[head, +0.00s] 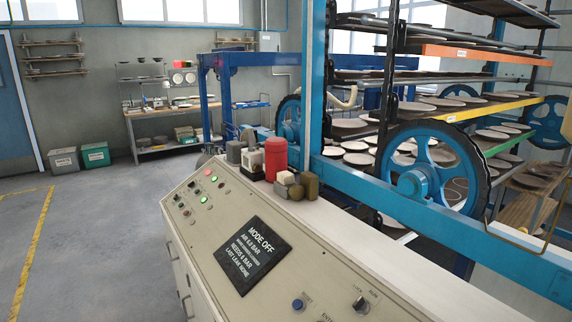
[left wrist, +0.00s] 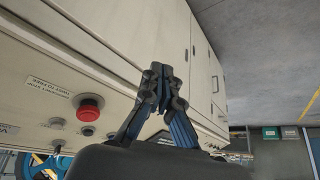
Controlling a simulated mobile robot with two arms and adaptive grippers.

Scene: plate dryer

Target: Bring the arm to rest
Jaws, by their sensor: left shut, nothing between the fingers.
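My left gripper (left wrist: 160,78) shows in the left wrist view with its dark fingers together and nothing between them. It is in front of the cream control cabinet (left wrist: 120,28), apart from the red emergency stop button (left wrist: 88,109) at the left. Neither of my arms shows in the head view. There the control panel (head: 185,228) carries a dark screen (head: 252,250) reading "MODE OFF", with lit red and green lamps. My right gripper is in neither view.
The blue-framed dryer with wheels (head: 418,172) and racks of plates (head: 437,102) stands at the right. A red cylinder (head: 276,158) and small blocks sit on the cabinet's back edge. Bins (head: 95,155) and a workbench (head: 170,145) are at the back. The floor at left (head: 100,245) is clear.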

